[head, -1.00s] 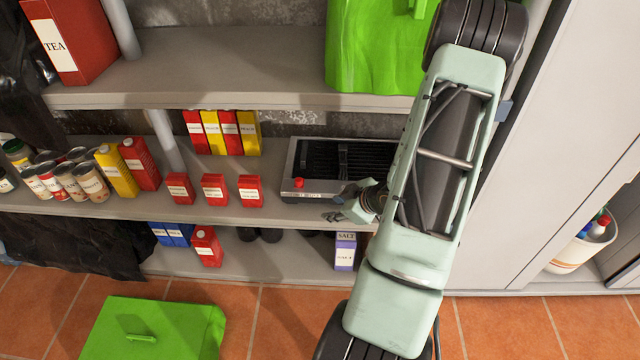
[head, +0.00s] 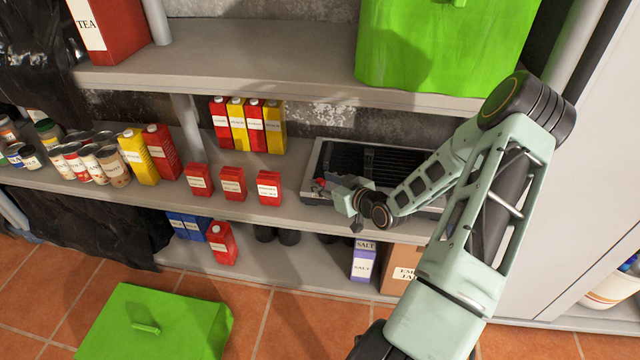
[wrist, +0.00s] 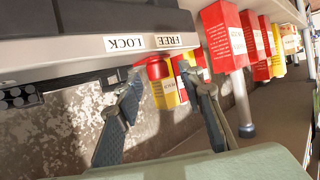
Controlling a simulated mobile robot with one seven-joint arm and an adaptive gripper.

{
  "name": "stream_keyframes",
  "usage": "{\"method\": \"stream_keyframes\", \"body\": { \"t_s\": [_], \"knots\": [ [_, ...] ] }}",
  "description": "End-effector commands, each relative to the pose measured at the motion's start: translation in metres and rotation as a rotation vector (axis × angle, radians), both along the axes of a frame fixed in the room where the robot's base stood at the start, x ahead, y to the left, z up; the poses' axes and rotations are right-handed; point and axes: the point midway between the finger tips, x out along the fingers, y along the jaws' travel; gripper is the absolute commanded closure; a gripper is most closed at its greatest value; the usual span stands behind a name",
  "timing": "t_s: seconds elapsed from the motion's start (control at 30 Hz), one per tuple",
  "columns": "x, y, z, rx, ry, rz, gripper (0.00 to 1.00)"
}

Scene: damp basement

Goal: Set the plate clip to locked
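The plate clip's red knob (wrist: 157,69) shows in the wrist view, which is upside down. It stands on the top of a grey unit with a dark ribbed plate (head: 385,160) on the middle shelf. The unit's front edge carries LOCK (wrist: 125,43) and FREE (wrist: 178,41) labels. The knob appears around the inner end of FREE; its exact setting is unclear. My gripper (wrist: 162,78) is open, with its fingers on either side of the knob in the picture. Contact cannot be told. In the head view my gripper (head: 328,182) is at the unit's front left and partly covers the knob.
Small red boxes (head: 233,184) stand left of the unit, with taller red and yellow cartons (head: 247,126) behind. A green bin (head: 430,50) is on the shelf above. A salt box (head: 364,262) and a cardboard box (head: 402,265) are below.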

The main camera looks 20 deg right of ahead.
Motion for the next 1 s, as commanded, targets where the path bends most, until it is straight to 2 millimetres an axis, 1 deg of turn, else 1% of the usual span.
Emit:
{"method": "stream_keyframes", "body": {
  "t_s": [0.03,0.1,0.2,0.47,0.57,0.8,1.0],
  "knots": [
    [0.005,0.002,-0.004,0.0,0.0,0.001,0.64],
    [0.011,0.002,-0.006,-0.001,0.001,0.001,0.64],
    [0.015,0.003,-0.007,0.0,0.001,0.0,0.64],
    [0.016,0.003,-0.007,0.0,0.001,0.0,0.64],
    [0.016,0.003,-0.007,0.0,0.001,0.0,0.73],
    [0.016,0.003,-0.007,0.0,0.002,0.0,1.0],
    [0.016,0.003,-0.007,-0.001,0.002,0.0,1.0]
  ]
}}
